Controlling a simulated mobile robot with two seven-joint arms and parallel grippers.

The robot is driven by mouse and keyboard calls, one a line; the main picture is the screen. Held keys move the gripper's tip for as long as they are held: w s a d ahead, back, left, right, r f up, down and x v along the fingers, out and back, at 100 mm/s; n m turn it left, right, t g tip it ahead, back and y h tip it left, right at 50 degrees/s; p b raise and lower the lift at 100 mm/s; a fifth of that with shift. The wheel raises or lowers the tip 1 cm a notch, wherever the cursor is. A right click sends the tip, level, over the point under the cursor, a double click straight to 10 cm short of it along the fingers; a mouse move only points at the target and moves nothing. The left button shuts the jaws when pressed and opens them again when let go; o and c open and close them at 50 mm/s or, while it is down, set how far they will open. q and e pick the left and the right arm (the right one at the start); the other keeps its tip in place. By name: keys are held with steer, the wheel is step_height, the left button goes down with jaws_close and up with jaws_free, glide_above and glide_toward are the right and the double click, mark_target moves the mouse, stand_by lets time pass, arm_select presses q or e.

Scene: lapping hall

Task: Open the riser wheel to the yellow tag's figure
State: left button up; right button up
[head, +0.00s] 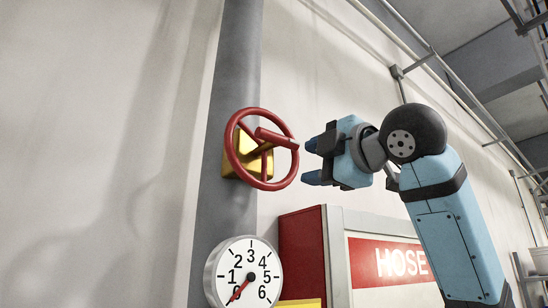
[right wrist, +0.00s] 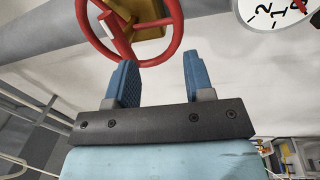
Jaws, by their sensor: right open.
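The red riser wheel (head: 227,150) sits on a yellow valve body (head: 240,163) on a grey vertical pipe (head: 238,60). A red handle (head: 278,138) sticks out from it. Below, a round white dial (head: 251,277) numbered 0 to 6 has its red needle at about 0. A yellow piece (head: 299,304), perhaps the tag, is cut off at the bottom edge; no figure shows. My right gripper (head: 307,162) is open and empty, just right of the wheel and apart from it. The right wrist view shows the wheel (right wrist: 178,35) beyond its fingers (right wrist: 159,62). My left gripper is not seen.
A red and grey hose cabinet (head: 334,255) stands at the lower right, below my right arm. Pipes (head: 430,60) run along the wall at the upper right. The pale wall left of the grey pipe is bare.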

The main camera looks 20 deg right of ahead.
steer(key=n, duration=0.1)
glide_toward(281, 137)
steer(key=s+f, duration=0.1)
steer(key=s, duration=0.2)
steer(key=shift+t, duration=0.3)
steer(key=p+x, duration=0.1)
steer(key=x, duration=0.3)
steer(key=p+x, duration=0.2)
steer(key=x, duration=0.2)
steer(key=d+p+x, duration=0.1)
steer(key=x, duration=0.3)
steer(key=shift+w+a+p, duration=0.2)
steer(key=shift+w+p, duration=0.2)
steer(key=shift+w, duration=0.15)
steer(key=shift+w+a, duration=0.2)
steer(key=shift+w, duration=0.4)
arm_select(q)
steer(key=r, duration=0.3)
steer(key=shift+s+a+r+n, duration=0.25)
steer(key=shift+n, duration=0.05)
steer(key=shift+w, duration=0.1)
arm_select(e)
steer(key=shift+c, duration=0.6)
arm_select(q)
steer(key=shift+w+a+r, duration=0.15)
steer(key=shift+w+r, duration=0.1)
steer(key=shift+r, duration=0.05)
arm_select(e)
jaws_close()
